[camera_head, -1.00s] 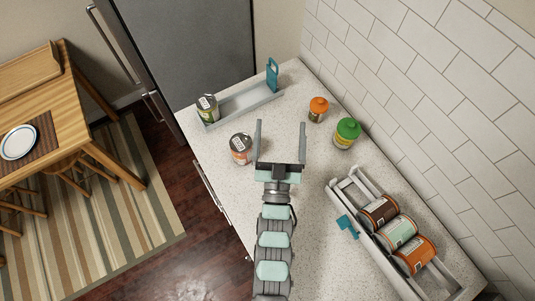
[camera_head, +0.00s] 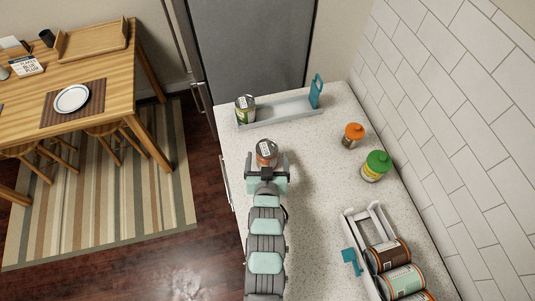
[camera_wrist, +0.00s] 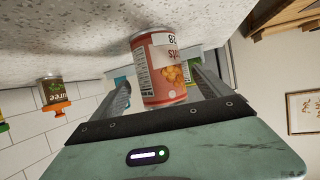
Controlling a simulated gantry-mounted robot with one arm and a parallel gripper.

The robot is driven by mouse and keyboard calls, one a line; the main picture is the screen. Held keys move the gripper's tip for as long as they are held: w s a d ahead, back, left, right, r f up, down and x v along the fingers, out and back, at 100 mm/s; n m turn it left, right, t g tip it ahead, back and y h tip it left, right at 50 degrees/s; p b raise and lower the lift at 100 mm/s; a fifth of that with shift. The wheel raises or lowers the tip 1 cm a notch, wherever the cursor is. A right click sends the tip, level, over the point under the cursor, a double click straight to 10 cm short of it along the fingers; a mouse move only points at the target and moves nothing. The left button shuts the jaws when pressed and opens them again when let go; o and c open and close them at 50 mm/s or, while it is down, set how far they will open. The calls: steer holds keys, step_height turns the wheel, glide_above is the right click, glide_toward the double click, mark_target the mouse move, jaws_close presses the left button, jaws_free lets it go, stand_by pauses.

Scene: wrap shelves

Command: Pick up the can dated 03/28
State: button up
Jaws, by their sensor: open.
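A can with a salmon-red label and silver lid (camera_head: 266,149) stands on the counter at the front of my gripper (camera_head: 267,163). In the wrist view the can (camera_wrist: 163,78) is between my two fingers, which are apart with gaps on both sides. Its label has a white panel, a barcode and a food picture; digits that look like "28" show on the panel, but the full date is not readable. A green-labelled can (camera_head: 245,110) stands at the left end of a grey tray. Brown (camera_head: 387,254), mint (camera_head: 401,281) and orange cans lie in a rack at right.
The grey tray (camera_head: 285,111) with a teal end piece (camera_head: 316,91) is behind the can. An orange-lidded jar (camera_head: 352,135) and a green-lidded jar (camera_head: 375,166) stand near the tiled wall. The rack (camera_head: 351,224) is at right. Counter between is clear.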

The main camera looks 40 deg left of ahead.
steer(key=shift+p+x, duration=0.5)
steer(key=shift+x, duration=2.35)
steer(key=shift+r, duration=0.15)
steer(key=c, duration=1.9)
